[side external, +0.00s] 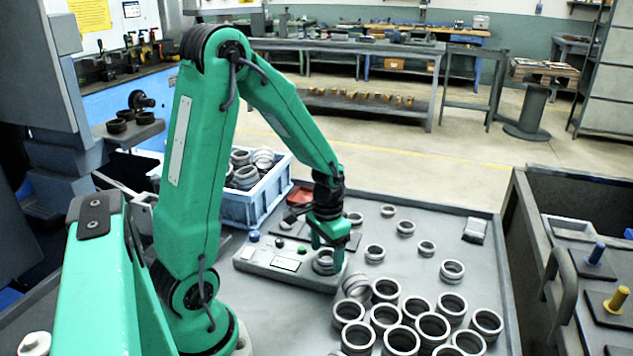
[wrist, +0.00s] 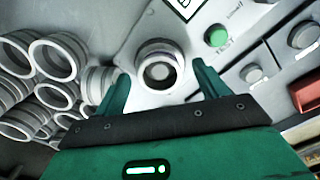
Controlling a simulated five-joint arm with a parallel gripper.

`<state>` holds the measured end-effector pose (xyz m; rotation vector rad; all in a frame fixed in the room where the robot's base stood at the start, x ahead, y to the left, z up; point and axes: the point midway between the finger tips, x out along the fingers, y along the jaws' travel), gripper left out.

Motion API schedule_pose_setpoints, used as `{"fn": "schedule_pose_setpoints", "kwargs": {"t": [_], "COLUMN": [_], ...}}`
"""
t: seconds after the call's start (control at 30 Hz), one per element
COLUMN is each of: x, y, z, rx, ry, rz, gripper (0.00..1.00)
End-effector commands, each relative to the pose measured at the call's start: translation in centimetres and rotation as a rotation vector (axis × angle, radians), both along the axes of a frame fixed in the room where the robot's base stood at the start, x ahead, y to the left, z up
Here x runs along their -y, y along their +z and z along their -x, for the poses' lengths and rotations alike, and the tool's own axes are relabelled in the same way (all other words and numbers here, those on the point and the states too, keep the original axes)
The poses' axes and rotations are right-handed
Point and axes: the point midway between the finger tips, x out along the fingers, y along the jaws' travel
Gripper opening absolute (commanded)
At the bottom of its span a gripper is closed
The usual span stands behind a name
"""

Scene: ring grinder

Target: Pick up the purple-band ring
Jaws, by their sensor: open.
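I cannot make out a purple band on any ring in either view. A grey ring sits on the control panel, directly below my gripper (side external: 328,242) in the side view (side external: 323,266). In the wrist view this ring (wrist: 160,57) shows in front of my gripper (wrist: 161,76), between the lines of its two green fingers. The fingers are spread apart and hold nothing. I cannot tell whether they reach down around the ring. Several other plain grey rings (side external: 432,327) stand in a cluster to the right of the panel, and also show at the wrist view's left (wrist: 52,58).
The control panel (side external: 262,262) has a green button (wrist: 215,36) and other knobs close to the ring. A blue crate (side external: 262,205) of rings stands behind my arm. Single rings dot the grey table (side external: 440,215). A small grey block (side external: 475,230) lies at the table's far right.

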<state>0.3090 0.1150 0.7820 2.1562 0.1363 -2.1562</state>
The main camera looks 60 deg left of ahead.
Motion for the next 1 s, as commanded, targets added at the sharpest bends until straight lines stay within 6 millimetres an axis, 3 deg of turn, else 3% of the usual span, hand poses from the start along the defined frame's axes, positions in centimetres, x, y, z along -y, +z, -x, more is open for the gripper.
{"fn": "schedule_pose_setpoints", "kwargs": {"t": [0.57,0.83,0.9,1.0], "x": [0.01,0.01,0.01,0.01], "y": [-0.35,-0.34,-0.32,-0.32], "z": [0.0,0.0,-0.02,-0.02], "rx": [0.0,0.0,0.001,0.001], "ry": [0.0,0.0,0.0,0.0], "rz": [0.0,0.0,0.0,0.0], "gripper": [0.73,0.23,0.17,0.17]}}
